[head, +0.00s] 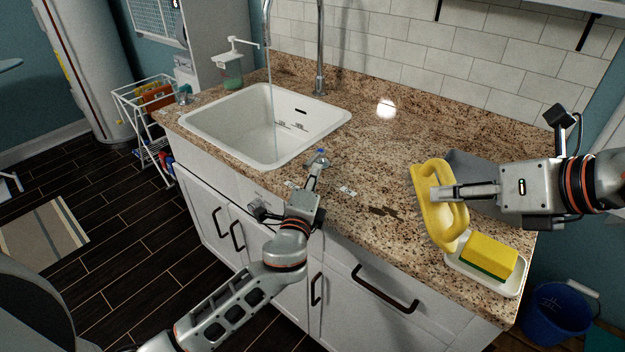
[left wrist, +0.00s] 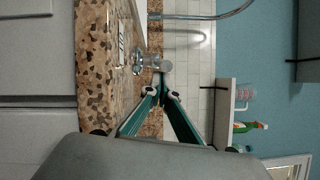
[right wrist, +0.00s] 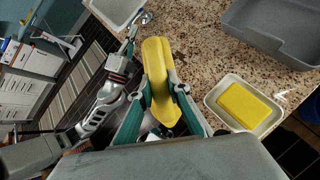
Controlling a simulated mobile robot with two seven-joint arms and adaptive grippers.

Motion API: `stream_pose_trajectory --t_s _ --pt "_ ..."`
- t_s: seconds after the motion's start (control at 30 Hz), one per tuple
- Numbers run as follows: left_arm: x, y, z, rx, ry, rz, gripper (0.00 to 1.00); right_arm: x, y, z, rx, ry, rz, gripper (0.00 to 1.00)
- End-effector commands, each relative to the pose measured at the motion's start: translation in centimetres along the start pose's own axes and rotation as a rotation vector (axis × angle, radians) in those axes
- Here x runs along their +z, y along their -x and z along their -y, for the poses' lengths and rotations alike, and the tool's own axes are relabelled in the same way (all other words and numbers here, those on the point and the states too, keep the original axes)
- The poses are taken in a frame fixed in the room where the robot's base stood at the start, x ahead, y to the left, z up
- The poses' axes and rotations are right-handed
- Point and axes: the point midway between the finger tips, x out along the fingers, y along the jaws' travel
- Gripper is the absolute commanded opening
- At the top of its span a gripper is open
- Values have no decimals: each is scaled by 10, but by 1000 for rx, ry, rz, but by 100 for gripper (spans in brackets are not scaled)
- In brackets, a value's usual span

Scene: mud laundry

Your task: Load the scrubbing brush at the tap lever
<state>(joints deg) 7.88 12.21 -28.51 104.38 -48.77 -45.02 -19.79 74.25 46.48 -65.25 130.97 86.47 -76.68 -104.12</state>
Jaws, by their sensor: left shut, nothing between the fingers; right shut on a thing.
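The yellow scrubbing brush (head: 455,214) is held by its handle in my right gripper (head: 438,193), above the front right of the counter. The brush also fills the middle of the right wrist view (right wrist: 157,75). My left gripper (head: 316,170) is shut and empty at the counter's front, right of the sink. A small shiny fitting with a blue top, apparently the tap lever (head: 321,155), is at its fingertips; contact is unclear. The tall tap (head: 320,50) stands behind the white sink (head: 215,120). A thin water stream (head: 271,95) falls into the sink.
A yellow sponge (head: 490,256) lies in a white dish (head: 512,284) at the counter's front right. A grey bin (head: 480,165) stands behind the brush. A soap dispenser (head: 232,72) is left of the sink. The counter's middle (head: 390,145) is mostly clear.

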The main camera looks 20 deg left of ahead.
Motion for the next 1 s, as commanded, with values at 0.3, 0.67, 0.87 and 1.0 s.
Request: stream_pose_trajectory --t_s 0.3,0.67,0.87,1.0 --pt "0 -1 0 0 0 -1 0 0 0 0 0 0 1 0" --pt "16 -1 -2 -23 4 -125 0 9 9 -4 -1 2 3 0" --pt "25 -2 -5 -24 6 -128 0 10 9 -4 -1 2 3 0" --pt "25 -3 -5 -24 5 -127 0 10 9 -4 -1 2 3 0"
